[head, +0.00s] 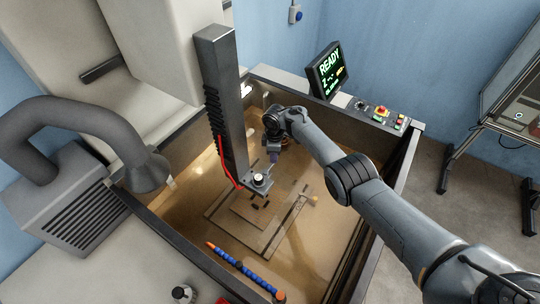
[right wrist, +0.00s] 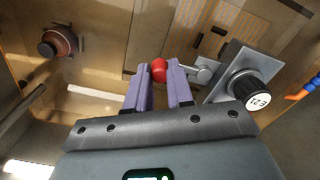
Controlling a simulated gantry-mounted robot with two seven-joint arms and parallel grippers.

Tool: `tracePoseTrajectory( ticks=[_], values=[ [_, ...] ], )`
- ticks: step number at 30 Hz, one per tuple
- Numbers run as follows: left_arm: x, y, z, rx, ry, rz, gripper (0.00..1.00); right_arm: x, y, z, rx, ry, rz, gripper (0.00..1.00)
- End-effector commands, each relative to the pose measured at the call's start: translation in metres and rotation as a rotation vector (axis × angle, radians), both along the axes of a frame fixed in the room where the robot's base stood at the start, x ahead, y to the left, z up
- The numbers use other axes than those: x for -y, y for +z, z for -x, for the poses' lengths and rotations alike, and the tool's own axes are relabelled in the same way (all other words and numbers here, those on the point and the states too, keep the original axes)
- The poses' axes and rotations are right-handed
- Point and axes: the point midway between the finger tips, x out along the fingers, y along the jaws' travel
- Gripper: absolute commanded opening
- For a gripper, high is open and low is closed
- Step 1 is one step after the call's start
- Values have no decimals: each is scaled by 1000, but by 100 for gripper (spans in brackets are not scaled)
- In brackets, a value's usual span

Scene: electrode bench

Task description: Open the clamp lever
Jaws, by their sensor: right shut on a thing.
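In the right wrist view, the purple fingers of my right gripper (right wrist: 159,80) are closed around a red ball knob (right wrist: 159,69). The knob sits beside a short grey metal lever part (right wrist: 203,72) on the clamp block (right wrist: 229,65). A black round electrode piece with a white "E21" label (right wrist: 256,101) stands by the block. In the head view, my right gripper (head: 273,158) is at the clamp under the dark vertical column; the knob is too small to make out there. The clamp plate (head: 260,190) shows at the column's foot. My left gripper is not in view.
The dark column (head: 222,100) with a red cable stands close left of my right gripper. A work plate (head: 247,235) lies in the tan tank below. A blue segmented hose (head: 240,267) lies at the front. A READY screen (head: 329,70) and control panel (head: 380,112) are behind.

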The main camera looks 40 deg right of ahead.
Motion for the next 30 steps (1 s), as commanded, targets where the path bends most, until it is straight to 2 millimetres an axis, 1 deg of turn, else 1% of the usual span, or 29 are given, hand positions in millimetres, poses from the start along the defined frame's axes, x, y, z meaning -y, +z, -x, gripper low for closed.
tracePoseTrajectory(
  ticks=[12, 13, 17, 18, 26, 30],
  values=[
    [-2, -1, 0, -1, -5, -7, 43, 1, -1, 1, 0, 4, 0, 0],
    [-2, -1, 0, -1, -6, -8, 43, 1, -1, 1, 0, 4, 0, 26],
    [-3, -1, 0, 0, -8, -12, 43, 1, -1, 1, 0, 4, 0, 46],
    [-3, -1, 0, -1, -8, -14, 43, 1, -1, 1, 0, 4, 0, 47],
    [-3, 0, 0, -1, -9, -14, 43, 1, 0, 0, 0, 4, 0, 47],
    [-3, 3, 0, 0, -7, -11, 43, 1, 8, 0, 0, 3, 0, 47]
  ],
)
